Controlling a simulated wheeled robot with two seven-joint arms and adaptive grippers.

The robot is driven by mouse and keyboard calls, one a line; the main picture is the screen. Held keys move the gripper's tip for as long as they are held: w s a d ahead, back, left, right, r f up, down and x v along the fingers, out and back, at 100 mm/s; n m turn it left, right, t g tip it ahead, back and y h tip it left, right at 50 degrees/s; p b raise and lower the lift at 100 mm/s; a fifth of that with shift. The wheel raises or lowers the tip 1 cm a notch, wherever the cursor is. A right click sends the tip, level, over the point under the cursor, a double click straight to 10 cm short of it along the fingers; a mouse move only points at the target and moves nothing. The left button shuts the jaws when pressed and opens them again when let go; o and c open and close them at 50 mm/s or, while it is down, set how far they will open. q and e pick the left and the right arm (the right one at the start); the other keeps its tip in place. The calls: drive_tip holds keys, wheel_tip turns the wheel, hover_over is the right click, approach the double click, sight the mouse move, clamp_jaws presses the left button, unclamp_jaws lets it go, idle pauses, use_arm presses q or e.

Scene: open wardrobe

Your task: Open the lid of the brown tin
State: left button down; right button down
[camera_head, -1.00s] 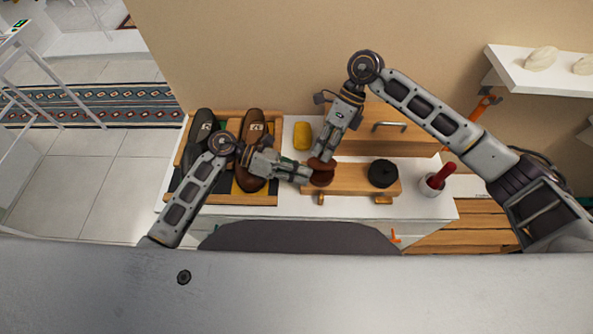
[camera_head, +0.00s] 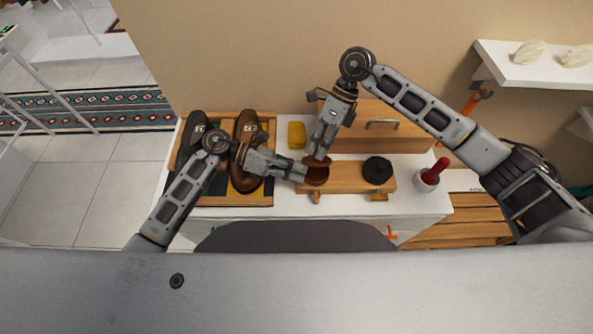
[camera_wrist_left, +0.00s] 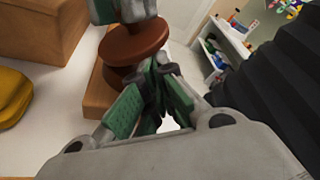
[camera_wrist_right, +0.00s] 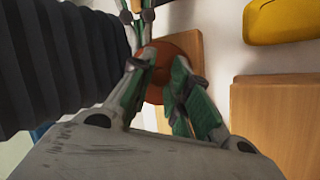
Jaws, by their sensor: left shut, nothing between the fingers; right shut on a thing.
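The brown tin (camera_head: 317,178) sits at the left end of a low wooden stand. Its brown lid (camera_head: 318,162) is above it; the lid also shows in the left wrist view (camera_wrist_left: 132,43), a wide disc over a lower brown part. Whether the lid is fully clear of the tin I cannot tell. My right gripper (camera_head: 319,155) points down and is shut on the lid. In the right wrist view the lid (camera_wrist_right: 166,47) shows behind its fingers. My left gripper (camera_head: 304,174) is shut and empty, close to the tin's left side; contact is unclear.
A black round tin (camera_head: 377,171) stands on the stand's right part. A white cup with a red object (camera_head: 431,176) is farther right. A wooden box (camera_head: 375,133) and a yellow object (camera_head: 297,135) are behind. Brown shoes (camera_head: 245,150) lie in a tray at left.

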drive_tip(key=c, duration=1.3)
unclamp_jaws()
drive_tip(key=shift+s+f, duration=0.2)
drive_tip(key=shift+s, duration=0.05)
drive_tip(key=shift+c, duration=0.2)
drive_tip(key=v, duration=1.2)
drive_tip(key=shift+w+r, duration=0.2)
drive_tip(key=shift+w, duration=0.05)
drive_tip(key=shift+a, duration=0.2)
